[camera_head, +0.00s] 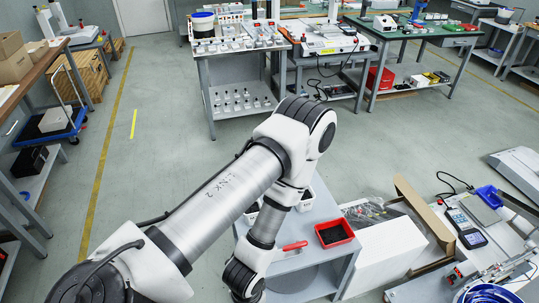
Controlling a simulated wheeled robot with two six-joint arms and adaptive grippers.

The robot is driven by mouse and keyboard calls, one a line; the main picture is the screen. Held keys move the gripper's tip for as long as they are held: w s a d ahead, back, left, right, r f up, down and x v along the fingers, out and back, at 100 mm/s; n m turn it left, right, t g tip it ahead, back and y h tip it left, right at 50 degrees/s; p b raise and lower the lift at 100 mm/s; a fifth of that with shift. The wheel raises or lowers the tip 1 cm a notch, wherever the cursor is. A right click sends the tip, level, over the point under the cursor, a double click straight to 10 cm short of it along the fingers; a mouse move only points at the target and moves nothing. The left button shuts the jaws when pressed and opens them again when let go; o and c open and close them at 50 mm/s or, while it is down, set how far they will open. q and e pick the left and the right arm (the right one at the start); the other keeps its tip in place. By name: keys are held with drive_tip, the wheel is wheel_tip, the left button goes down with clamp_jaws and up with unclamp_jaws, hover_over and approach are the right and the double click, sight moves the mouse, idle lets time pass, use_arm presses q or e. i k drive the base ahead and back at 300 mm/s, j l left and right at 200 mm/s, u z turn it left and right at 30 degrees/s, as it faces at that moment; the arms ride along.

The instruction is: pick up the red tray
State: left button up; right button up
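The red tray (338,244) is a small open bin with a dark inside. It sits on a grey bench top (318,213) in the lower middle, just right of my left arm's lower links. My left arm comes in from the lower left, bends at the top and runs down beside the tray. Its dark lower joint is near the bottom edge, and no gripper fingers show there. My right arm and gripper are not in view. Nothing visible touches the tray.
A red handle-like piece (293,246) lies left of the tray. A white box (388,250) and an open cardboard box (424,213) stand close on its right. A handheld meter (466,229) is farther right. Open floor lies beyond the bench.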

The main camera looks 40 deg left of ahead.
sight(334, 234)
drive_tip(key=u, duration=0.65)
drive_tip(key=z, duration=1.55)
drive_tip(key=u, duration=1.55)
drive_tip(key=i+l+u, duration=0.15)
drive_tip(key=l, duration=0.2)
drive_tip(key=i+l+u, duration=0.3)
drive_tip(key=i+l, duration=0.15)
drive_tip(key=l, duration=0.25)
drive_tip(key=i+l+u, duration=0.15)
drive_tip(key=l, duration=0.25)
drive_tip(key=i+l+u, duration=0.15)
drive_tip(key=l, duration=0.25)
